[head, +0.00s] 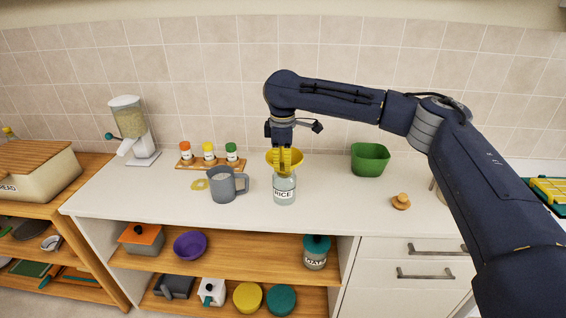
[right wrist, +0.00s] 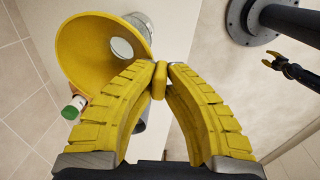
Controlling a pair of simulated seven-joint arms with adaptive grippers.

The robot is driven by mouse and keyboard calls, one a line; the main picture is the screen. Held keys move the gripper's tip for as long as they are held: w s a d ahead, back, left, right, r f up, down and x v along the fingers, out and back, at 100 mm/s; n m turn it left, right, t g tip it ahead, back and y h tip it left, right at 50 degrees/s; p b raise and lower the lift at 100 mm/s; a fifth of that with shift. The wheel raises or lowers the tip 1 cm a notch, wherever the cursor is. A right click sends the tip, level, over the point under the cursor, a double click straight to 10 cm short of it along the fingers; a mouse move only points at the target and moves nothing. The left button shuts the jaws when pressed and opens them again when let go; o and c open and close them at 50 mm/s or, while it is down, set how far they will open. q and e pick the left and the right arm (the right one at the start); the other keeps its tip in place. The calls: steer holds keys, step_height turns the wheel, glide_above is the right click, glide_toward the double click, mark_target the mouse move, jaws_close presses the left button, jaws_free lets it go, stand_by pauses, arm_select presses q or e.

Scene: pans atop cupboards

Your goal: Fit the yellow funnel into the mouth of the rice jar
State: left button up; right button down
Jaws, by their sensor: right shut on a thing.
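In the right wrist view the fingertips (right wrist: 160,80) pinch a small yellow tab at the rim of the funnel (right wrist: 85,50). Part of the jar (right wrist: 143,24) shows behind the funnel there.
A grey mug (head: 222,186) stands left of the jar, with a yellow ring-shaped piece (head: 199,184) beside it. A spice rack (head: 210,165) is behind. A green tub (head: 370,160) and a wooden knob-topped lid (head: 401,202) are to the right. Counter between jar and lid is clear.

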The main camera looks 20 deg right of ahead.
steer(key=shift+f, duration=0.1)
steer(key=c, duration=1.5)
jaws_free()
steer(key=r, duration=0.8)
steer(key=s+r, duration=0.1)
steer(key=r, duration=0.3)
steer(key=shift+a, duration=0.2)
